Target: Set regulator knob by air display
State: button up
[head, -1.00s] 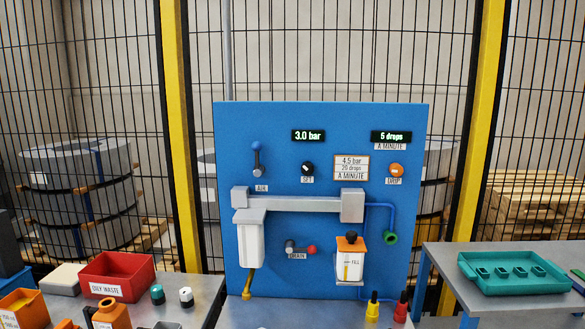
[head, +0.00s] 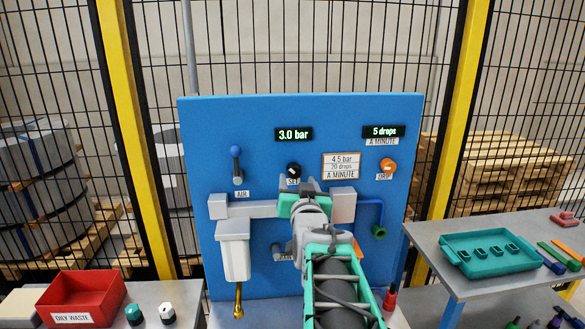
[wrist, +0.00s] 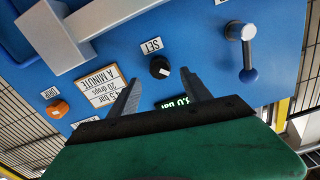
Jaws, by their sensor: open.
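The black SET regulator knob (head: 293,170) with a white pointer mark is on the blue panel. The air display (head: 294,134) above it reads 3.0 bar. A plate (head: 341,166) reads 4.5 bar, 20 drops a minute. My gripper (head: 297,186) is in front of the panel just below the knob, its tips partly hidden. In the wrist view, which is upside down, my gripper (wrist: 161,92) is open and empty. The knob (wrist: 160,67) lies beyond the fingertips, between their lines, apart from them. The air display (wrist: 175,102) is partly hidden by a finger and the gripper body.
The orange DRIP knob (head: 387,166) sits under a display (head: 384,131) reading 5 drops. A blue-tipped AIR lever (head: 237,164) is left of SET. A grey bar crosses below. A teal tray (head: 488,254) stands on the right table, a red oily-waste bin (head: 82,298) at lower left.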

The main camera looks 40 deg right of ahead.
aim_at(295, 173)
jog(key=p+x, duration=0.1)
jog(key=x, duration=0.3)
jog(key=shift+w+d, duration=0.2)
jog(key=shift+w, duration=0.15)
jog(key=shift+c, duration=0.2)
grip_shut()
